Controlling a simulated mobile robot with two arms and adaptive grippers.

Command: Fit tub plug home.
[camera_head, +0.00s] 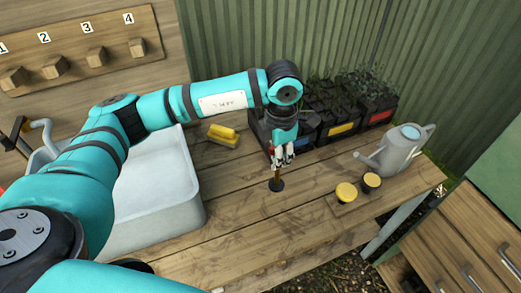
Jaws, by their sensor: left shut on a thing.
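My left gripper (279,161) points down over the wooden bench, right of the tub. It is shut on the plug (276,185), which has a thin brownish stem and a dark round base. The base shows against the bench planks; I cannot tell whether it touches them. The gripper's fingers hide the top of the stem. The pale grey-white tub (187,206) stands at the left of the bench, partly hidden behind my left arm. I cannot see its drain. My right gripper is not in view.
A yellow sponge-like block (223,135) lies behind the tub's right side. Dark planters (343,129) with coloured labels line the back. The front bench is clear.

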